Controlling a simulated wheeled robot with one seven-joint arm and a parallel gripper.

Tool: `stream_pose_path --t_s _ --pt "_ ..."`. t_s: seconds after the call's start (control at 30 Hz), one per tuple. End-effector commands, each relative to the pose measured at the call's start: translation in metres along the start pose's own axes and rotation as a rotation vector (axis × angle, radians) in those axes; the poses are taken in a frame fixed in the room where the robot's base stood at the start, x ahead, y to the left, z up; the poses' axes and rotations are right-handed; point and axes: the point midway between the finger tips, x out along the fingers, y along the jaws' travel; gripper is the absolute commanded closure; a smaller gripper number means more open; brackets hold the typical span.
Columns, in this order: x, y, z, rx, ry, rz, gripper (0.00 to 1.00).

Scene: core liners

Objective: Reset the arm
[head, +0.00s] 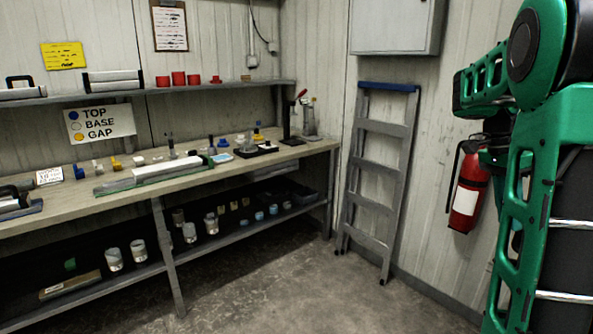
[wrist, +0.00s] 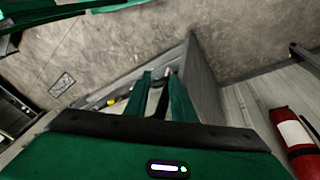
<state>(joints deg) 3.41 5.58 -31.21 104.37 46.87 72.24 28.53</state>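My arm (head: 535,150) is folded along the right side of the head view, in front of the wall. My gripper (wrist: 159,74) points away from the camera in the wrist view. Its two green fingers stand apart with a gap between them, and I see nothing held in it. A dark strip shows in the gap; I cannot tell what it is. In the head view I cannot make out the fingertips.
A red fire extinguisher (head: 467,190) hangs on the wall close to my arm; it also shows in the wrist view (wrist: 296,142). A grey ladder (head: 379,165) leans on the wall. A workbench (head: 75,212) with tools stands left. The concrete floor (head: 300,285) is clear.

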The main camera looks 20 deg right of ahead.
Motion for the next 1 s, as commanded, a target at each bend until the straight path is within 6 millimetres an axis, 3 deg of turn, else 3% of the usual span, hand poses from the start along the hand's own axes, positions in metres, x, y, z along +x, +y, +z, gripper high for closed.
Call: stream_pose_path --t_s 0.27,0.4,0.6,0.8,1.0 --pt "0.042 0.062 0.068 -0.557 -0.074 -0.113 0.77" --pt "0.064 0.096 0.111 -0.835 -0.088 -0.187 0.77" --pt "0.093 0.139 0.168 -1.159 -0.083 -0.28 0.77" --pt "0.109 0.16 0.194 -1.304 -0.076 -0.323 0.77" --pt "0.111 0.162 0.197 -1.321 -0.076 -0.328 0.77"
